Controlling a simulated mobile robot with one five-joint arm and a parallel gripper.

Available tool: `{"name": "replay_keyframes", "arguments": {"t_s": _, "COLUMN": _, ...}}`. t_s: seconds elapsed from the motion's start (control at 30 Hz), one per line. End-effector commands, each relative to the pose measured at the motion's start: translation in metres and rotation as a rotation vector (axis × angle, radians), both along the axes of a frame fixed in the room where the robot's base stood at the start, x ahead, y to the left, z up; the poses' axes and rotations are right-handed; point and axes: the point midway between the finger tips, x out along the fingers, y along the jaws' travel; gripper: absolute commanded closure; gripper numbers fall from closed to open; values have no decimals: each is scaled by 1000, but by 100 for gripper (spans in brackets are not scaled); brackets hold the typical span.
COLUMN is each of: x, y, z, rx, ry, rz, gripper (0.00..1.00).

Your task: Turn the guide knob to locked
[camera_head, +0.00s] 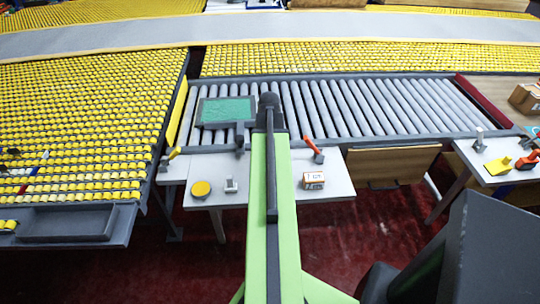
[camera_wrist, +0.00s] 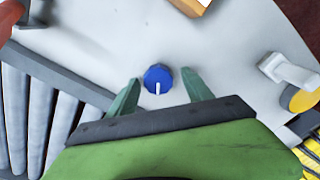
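The guide knob (camera_wrist: 158,76) is a round blue knob with a white pointer line, on the pale grey table in the wrist view. Its line points down in the picture, toward my gripper's palm. No lock markings are readable. My gripper (camera_wrist: 160,80) is open, with one greenish finger to the left of the knob and one to the right. Gaps show between the knob and both fingers. In the head view my green arm reaches over the table (camera_head: 338,186) and hides the knob; the fingertips cannot be made out there.
An orange-handled tool (camera_head: 313,149), a small box (camera_head: 313,180), a grey block (camera_head: 231,185) and a yellow disc (camera_head: 201,188) are on the table. A roller conveyor (camera_head: 350,105) with a green-topped panel (camera_head: 227,110) lies behind. Bare tabletop surrounds the knob.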

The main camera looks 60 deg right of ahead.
Motion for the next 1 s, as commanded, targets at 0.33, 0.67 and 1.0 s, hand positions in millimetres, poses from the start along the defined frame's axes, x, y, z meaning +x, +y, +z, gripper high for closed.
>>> {"name": "replay_keyframes", "arguments": {"t_s": 0.33, "x": 0, "y": -1, "z": 5, "rx": -3, "ry": 0, "rz": -2, "gripper": 41}}
{"name": "replay_keyframes", "arguments": {"t_s": 0.67, "x": 0, "y": -1, "z": 58, "rx": -3, "ry": 0, "rz": -2, "gripper": 41}}
{"name": "replay_keyframes", "arguments": {"t_s": 1.0, "x": 1, "y": -1, "z": 134, "rx": -2, "ry": 0, "rz": -1, "gripper": 41}}
